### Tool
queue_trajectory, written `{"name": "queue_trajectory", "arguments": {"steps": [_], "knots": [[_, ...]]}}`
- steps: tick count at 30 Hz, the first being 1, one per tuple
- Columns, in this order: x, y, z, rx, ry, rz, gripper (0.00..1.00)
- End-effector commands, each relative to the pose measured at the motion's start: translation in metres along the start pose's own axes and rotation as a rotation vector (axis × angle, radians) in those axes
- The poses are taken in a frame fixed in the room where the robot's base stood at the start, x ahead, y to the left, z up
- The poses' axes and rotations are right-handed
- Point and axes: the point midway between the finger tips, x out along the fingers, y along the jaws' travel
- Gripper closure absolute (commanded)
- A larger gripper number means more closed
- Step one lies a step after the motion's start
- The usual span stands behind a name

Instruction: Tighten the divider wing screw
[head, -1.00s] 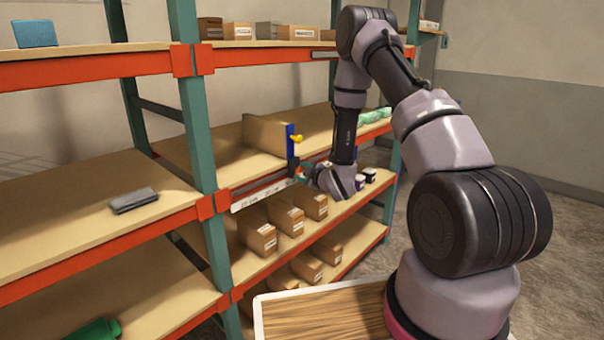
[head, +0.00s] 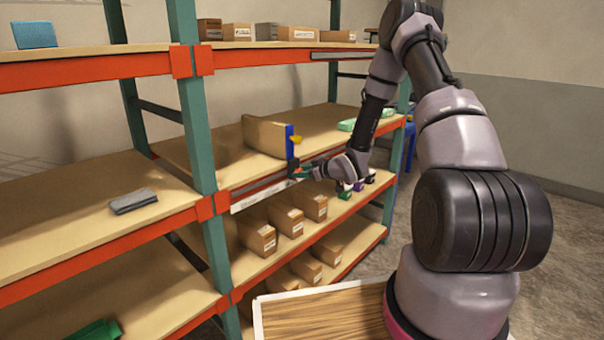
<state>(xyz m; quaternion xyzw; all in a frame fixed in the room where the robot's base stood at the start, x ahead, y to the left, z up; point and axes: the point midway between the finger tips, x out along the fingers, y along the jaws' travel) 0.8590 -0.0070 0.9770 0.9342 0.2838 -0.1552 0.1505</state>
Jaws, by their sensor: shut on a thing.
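A white label strip (head: 262,194) runs along the shelf's front edge below the gripper. Cardboard boxes (head: 258,237) stand on the shelf below, and small dark and coloured items (head: 358,186) sit behind my wrist.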

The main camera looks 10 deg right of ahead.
Motion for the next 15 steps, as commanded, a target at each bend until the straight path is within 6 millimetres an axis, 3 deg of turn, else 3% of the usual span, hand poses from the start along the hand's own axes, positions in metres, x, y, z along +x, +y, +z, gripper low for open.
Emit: {"name": "queue_trajectory", "arguments": {"steps": [15], "knots": [[-0.0010,0.0026,0.0022,0.187,-0.003,-0.075,1.00]]}}
